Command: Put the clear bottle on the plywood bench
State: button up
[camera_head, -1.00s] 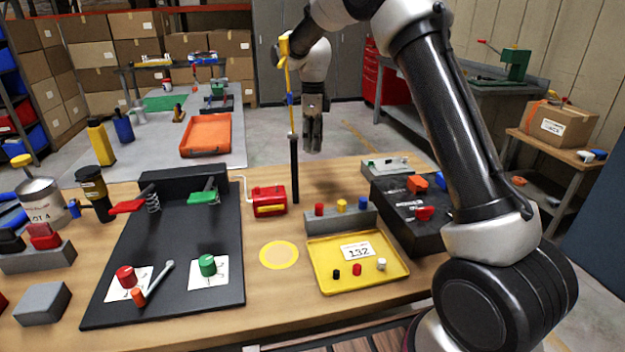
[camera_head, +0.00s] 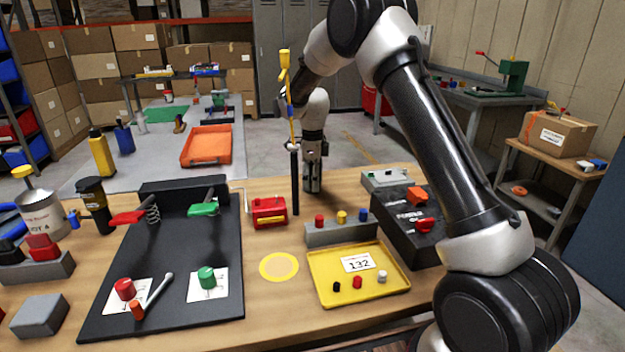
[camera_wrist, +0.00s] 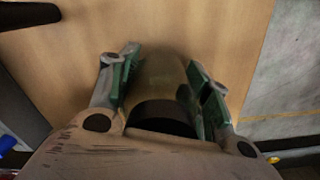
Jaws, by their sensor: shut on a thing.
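The plywood bench (camera_head: 272,312) fills the front of the head view, and its wooden top (camera_wrist: 220,35) lies under my gripper in the wrist view. My gripper (camera_head: 312,182) points down over the bench's far side, behind the yellow tray area. In the wrist view my gripper (camera_wrist: 160,88) is shut on the clear bottle (camera_wrist: 163,72), a see-through cylinder with a dark end facing the camera. The bottle is hard to make out in the head view. I cannot tell whether its base touches the bench.
A tall black post (camera_head: 295,180) stands just left of my gripper. A red box (camera_head: 269,211), a grey block with coloured pegs (camera_head: 340,233), a yellow tray (camera_head: 325,297) and a black case (camera_head: 400,229) stand nearby. A bare yellow circle (camera_head: 279,267) lies in front.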

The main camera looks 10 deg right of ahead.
jog(key=o, duration=1)
jog(key=shift+f, duration=0.1)
notch_tip(320, 180, up, 12)
jog(key=shift+r, duration=0.2)
jog(key=s+d+r+n+t, duration=0.1)
jog(key=s+d+r+n, duration=0.5)
jog(key=s, duration=0.4)
jog(key=s+d+r+n+t, duration=0.1)
jog(key=s+d+r+n, duration=0.3)
jog(key=s+r, duration=0.4)
jog(key=s+d+f+n, duration=0.1)
jog(key=s+n, duration=0.3)
jog(key=s, duration=0.4)
jog(key=s+d+f+n+t, duration=0.1)
jog(key=s+n, duration=0.3)
jog(key=s, duration=0.4)
jog(key=s+d+f+n+t, duration=0.1)
jog(key=s+d+f+n, duration=0.1)
jog(key=s, duration=0.5)
jog(key=shift+s+d+f+n, duration=0.2)
jog(key=shift+d+n, duration=0.25)
jog(key=shift+n, duration=0.2)
jog(key=shift+s+d+f+n, duration=0.2)
jog(key=shift+d+n, duration=0.2)
jog(key=shift+n, duration=0.25)
